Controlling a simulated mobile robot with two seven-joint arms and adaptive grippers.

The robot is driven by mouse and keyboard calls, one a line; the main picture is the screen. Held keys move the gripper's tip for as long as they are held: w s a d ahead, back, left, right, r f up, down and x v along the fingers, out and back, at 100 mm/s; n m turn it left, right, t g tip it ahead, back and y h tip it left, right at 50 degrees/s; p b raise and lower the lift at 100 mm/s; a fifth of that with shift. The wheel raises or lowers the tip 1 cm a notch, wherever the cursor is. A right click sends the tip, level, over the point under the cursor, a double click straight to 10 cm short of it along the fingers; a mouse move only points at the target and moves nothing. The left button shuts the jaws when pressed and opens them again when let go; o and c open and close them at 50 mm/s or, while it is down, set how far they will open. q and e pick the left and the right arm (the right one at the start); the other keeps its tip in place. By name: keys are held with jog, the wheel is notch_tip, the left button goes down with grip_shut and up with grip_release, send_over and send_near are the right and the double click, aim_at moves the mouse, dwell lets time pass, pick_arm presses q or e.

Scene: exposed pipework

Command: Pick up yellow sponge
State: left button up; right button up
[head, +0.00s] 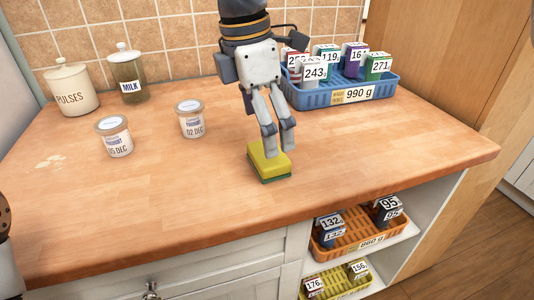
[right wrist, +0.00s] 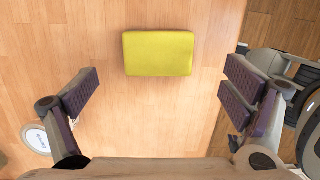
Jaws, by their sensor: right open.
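The yellow sponge (head: 268,166), with a green underside, lies flat on the wooden counter (head: 190,200) near its front edge. In the right wrist view the sponge (right wrist: 158,54) lies ahead of the fingertips, roughly centred between them. My right gripper (head: 279,140) is open and empty and points down over the sponge. Its fingers (right wrist: 160,93) are spread wider than the sponge in the right wrist view. In the head view the fingers overlap the sponge's back edge; I cannot tell the exact gap. My left gripper is not in view.
Two yogurt cups (head: 114,136) (head: 191,118) stand left of the sponge. A pulses jar (head: 71,90) and a milk jar (head: 129,75) stand at the back left. A blue basket (head: 345,92) of boxes is at the back right. The counter around the sponge is clear.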

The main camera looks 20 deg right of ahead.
jog(key=f, duration=0.6)
jog(key=shift+w+d, duration=0.15)
jog(key=shift+d, duration=0.25)
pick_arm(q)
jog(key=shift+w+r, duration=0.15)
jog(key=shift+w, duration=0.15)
pick_arm(e)
jog(key=c, duration=1)
jog(key=shift+c, duration=0.2)
notch_tip(320, 180, up, 3)
jog(key=shift+r, duration=0.1)
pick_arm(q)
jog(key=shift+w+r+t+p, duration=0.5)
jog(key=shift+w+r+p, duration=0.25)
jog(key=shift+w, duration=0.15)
pick_arm(e)
jog(key=s+a+r, duration=0.9)
jog(key=s+r, duration=0.1)
jog(key=shift+s, duration=0.4)
jog(key=shift+o, duration=0.4)
